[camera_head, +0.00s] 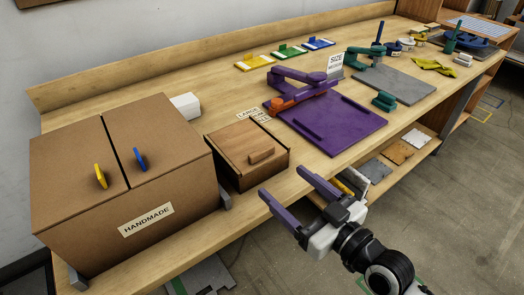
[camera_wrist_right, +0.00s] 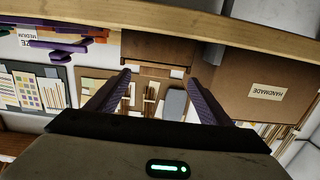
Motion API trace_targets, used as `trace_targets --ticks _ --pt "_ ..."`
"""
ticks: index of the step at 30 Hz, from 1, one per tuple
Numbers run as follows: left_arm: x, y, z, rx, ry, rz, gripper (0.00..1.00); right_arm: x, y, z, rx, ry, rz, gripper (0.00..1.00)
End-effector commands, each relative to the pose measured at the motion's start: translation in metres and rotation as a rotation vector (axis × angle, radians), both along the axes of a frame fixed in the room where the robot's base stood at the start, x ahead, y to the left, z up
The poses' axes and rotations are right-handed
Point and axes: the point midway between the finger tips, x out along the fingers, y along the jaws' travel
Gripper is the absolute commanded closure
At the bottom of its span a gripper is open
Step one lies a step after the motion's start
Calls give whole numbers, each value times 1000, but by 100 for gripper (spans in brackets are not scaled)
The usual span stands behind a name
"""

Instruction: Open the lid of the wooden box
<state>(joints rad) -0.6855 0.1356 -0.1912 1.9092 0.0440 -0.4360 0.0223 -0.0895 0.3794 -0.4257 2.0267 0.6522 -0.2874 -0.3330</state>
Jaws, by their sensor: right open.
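The small brown wooden box (camera_head: 238,172) stands on the bench near its front edge, beside the large cardboard box. Its lid (camera_head: 240,144) is shut and carries a wooden bar handle (camera_head: 261,155). My right gripper (camera_head: 281,181) has purple fingers spread apart and empty. It is in front of the bench edge, to the lower right of the wooden box, apart from it. In the right wrist view, the open fingers (camera_wrist_right: 158,76) point toward a brown shape that looks like the wooden box (camera_wrist_right: 155,48), partly cut by the bench edge. My left gripper is not in view.
A large cardboard box (camera_head: 190,190) marked HANDMADE, with yellow and blue handles, stands left of the wooden box. A purple board (camera_head: 330,135) with a purple and orange tool lies to the right. A lower shelf (camera_head: 420,152) holds several sample tiles.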

Motion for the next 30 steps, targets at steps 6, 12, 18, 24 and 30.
trace_targets --ticks 6,12,18,24,30 --pt "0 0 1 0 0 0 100 17 2 15 42 -62 -12 27" --pt "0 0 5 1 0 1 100 44 22 16 44 -63 -13 27" --pt "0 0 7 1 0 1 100 73 44 16 42 -62 -11 27" --pt "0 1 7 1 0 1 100 90 55 15 41 -62 -12 27" --pt "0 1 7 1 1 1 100 93 58 14 40 -61 -11 27"
